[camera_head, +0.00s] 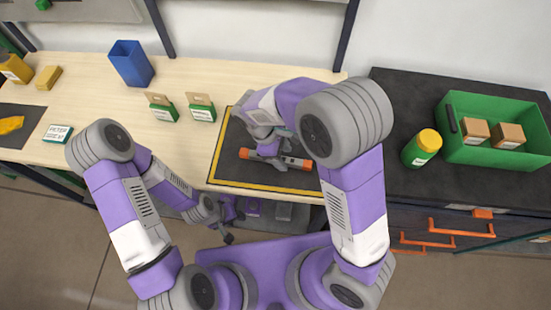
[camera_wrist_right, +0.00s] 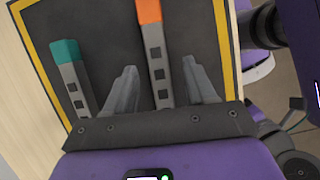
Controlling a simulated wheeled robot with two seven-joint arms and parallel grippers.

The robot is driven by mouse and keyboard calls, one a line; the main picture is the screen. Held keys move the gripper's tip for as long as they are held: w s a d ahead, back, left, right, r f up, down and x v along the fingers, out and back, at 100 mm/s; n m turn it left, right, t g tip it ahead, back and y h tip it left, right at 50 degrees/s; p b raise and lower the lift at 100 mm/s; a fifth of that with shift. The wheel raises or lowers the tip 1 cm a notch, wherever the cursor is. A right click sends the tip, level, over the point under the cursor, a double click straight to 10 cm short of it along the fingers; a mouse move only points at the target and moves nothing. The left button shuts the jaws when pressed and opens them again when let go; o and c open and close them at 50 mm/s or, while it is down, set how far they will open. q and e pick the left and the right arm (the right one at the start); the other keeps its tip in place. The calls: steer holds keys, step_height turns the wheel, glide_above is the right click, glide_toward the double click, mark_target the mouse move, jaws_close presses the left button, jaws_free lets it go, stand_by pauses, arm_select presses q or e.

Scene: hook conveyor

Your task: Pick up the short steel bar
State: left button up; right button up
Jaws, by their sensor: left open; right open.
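Two grey steel bars with square holes lie on the dark mat. One has an orange end (camera_wrist_right: 150,12) and also shows in the head view (camera_head: 293,162); the other has a teal end (camera_wrist_right: 66,52). Which is shorter I cannot tell, as the arm and frame edge hide parts of them. My right gripper (camera_wrist_right: 160,68) is open above the mat, with the orange-ended bar between its fingers in the wrist view; contact is not clear. The teal-ended bar lies outside the left finger. My left gripper (camera_head: 228,222) is open and empty, low in front of the table edge.
The mat (camera_head: 228,170) has a yellow border. A blue bin (camera_head: 131,64) and small green-and-tan boxes (camera_head: 201,107) stand behind and left. On the dark counter at right are a green, yellow-capped bottle (camera_head: 422,148) and a green crate (camera_head: 480,155) holding boxes.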

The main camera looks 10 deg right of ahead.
steer(key=shift+x, duration=0.95)
steer(key=shift+w, duration=0.15)
steer(key=shift+c, duration=0.3)
jaws_close()
steer(key=shift+r, duration=0.15)
